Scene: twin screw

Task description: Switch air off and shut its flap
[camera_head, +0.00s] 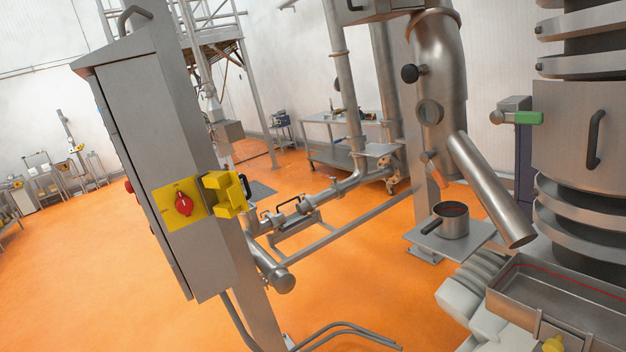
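A red rotary switch (183,204) sits on a yellow plate (165,207) on the narrow side of a grey metal cabinet (148,160), left of the picture's middle. The knob's handle looks roughly upright, leaning a little with the cabinet. The lettering on the plate is too small to read. A yellow flap (224,193) stands swung open at the plate's right edge, so the switch is uncovered. My gripper is not in view.
A second red knob (128,186) shows at the cabinet's left edge. Pipes (340,222) run low behind the cabinet. A small pot (451,221), a slanted steel tube (492,190) and a steel tray (560,300) crowd the right. Orange floor (90,270) is open at left.

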